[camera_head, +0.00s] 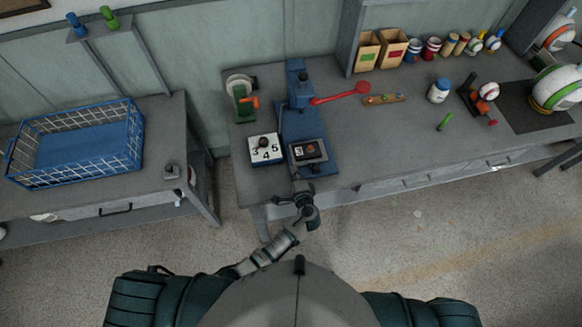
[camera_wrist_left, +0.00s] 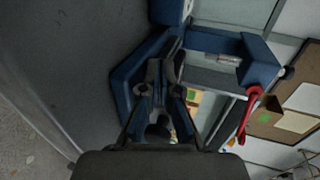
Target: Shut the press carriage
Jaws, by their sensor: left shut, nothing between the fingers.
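The blue press (camera_head: 298,88) stands near the left end of the long bench, with a red lever (camera_head: 345,93) reaching right. Its dark carriage (camera_head: 318,157) sits at the front end of the blue base, forward of the press head, with a small brownish round piece on it. My left gripper (camera_head: 301,184) is shut and empty, just in front of the carriage at the bench's front edge. In the left wrist view its fingers (camera_wrist_left: 164,75) are in front of the blue press base (camera_wrist_left: 125,80) and hide much of the carriage area. My right gripper is not seen.
A blue wire basket (camera_head: 80,145) is on the left table. The bench right of the press base is mostly clear.

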